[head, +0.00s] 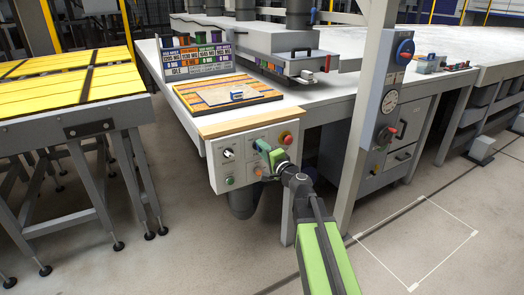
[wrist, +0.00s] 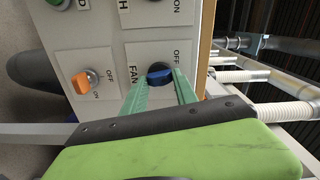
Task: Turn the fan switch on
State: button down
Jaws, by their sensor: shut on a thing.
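The fan switch is a blue rotary knob (wrist: 160,77) on a light plate of the control panel (head: 222,173), with the words FAN and OFF printed beside it in the wrist view. My gripper (wrist: 161,82) has its two teal fingers on either side of the knob, shut on it. How far the knob is turned is hard to tell.
An orange switch (wrist: 85,81) with OFF and ON marks sits beside the fan switch. A red button (head: 286,138), a black knob (head: 228,153) and a green button (head: 230,181) are also on the panel. A grey post (head: 368,110) stands close to the right.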

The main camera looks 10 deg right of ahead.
jog(key=m, duration=1)
jog(key=shift+s+f+m, duration=0.1)
jog(key=shift+f+m, duration=0.05)
jog(key=shift+m, duration=0.25)
dwell(0.3)
jog(key=c, duration=1)
grip_release()
jog(key=shift+o, duration=0.2)
